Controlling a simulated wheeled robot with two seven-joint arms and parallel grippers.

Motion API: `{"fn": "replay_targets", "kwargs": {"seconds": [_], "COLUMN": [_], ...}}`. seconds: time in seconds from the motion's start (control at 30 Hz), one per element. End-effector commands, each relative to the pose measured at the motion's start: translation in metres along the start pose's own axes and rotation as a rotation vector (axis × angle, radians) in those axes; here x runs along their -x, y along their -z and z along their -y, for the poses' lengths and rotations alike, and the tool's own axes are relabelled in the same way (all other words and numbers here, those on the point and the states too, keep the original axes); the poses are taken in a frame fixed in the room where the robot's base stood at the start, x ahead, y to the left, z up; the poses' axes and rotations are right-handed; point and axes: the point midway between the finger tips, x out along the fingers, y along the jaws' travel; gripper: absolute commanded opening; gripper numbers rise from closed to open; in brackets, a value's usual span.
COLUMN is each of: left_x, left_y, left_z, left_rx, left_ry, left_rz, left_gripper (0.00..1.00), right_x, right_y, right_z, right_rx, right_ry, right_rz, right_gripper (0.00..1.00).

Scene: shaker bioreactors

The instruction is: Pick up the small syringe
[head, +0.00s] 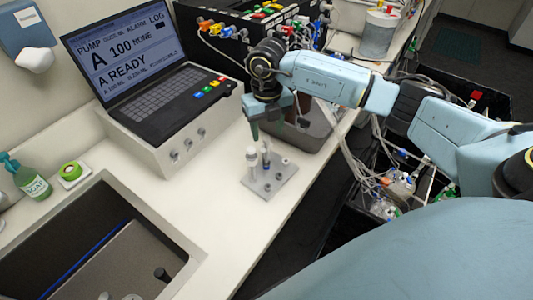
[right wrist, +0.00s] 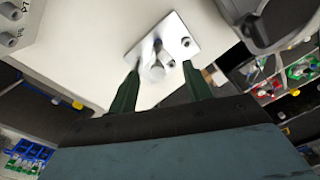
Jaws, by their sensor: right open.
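A small grey metal holder plate (head: 275,183) lies on the white bench. A white syringe-like cylinder (head: 252,163) stands upright in it, and a thinner piece with a blue part (head: 266,160) stands just to its right. I cannot tell for sure which is the small syringe. My right gripper (head: 268,134) points down, open, just above and behind these pieces. In the right wrist view the holder plate (right wrist: 190,37) and a whitish upright piece (right wrist: 157,72) show between the green fingers of my right gripper (right wrist: 161,68). My left gripper is not in view.
A pump unit with a laptop-like screen (head: 125,50) stands left of the holder. A grey tray (head: 312,130) is close behind it on the right. A sink (head: 105,245) is at front left, with a green bottle (head: 33,183) beside it. Tubing hangs beyond the bench's right edge.

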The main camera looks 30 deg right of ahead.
Motion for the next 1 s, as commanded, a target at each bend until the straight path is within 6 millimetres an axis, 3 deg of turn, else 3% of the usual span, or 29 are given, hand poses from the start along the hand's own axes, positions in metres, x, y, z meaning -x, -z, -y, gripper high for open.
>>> {"fn": "replay_targets", "kwargs": {"seconds": [0.23, 0.5, 0.8, 1.0], "left_x": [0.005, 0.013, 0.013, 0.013], "left_y": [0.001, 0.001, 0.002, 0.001], "left_z": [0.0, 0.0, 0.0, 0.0], "left_rx": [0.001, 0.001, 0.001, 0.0], "left_ry": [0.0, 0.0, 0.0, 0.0], "left_rz": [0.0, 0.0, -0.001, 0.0], "left_gripper": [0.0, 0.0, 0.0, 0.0], "right_x": [-0.019, -0.056, -0.061, -0.061], "right_y": [0.002, 0.005, 0.004, 0.004], "right_z": [-0.002, -0.004, -0.004, -0.004], "right_rx": [0.001, 0.0, 0.002, 0.002], "right_ry": [0.0, -0.002, -0.002, -0.002], "right_rz": [-0.003, -0.002, 0.001, 0.001], "right_gripper": [0.5, 0.5, 0.5, 0.23]}}
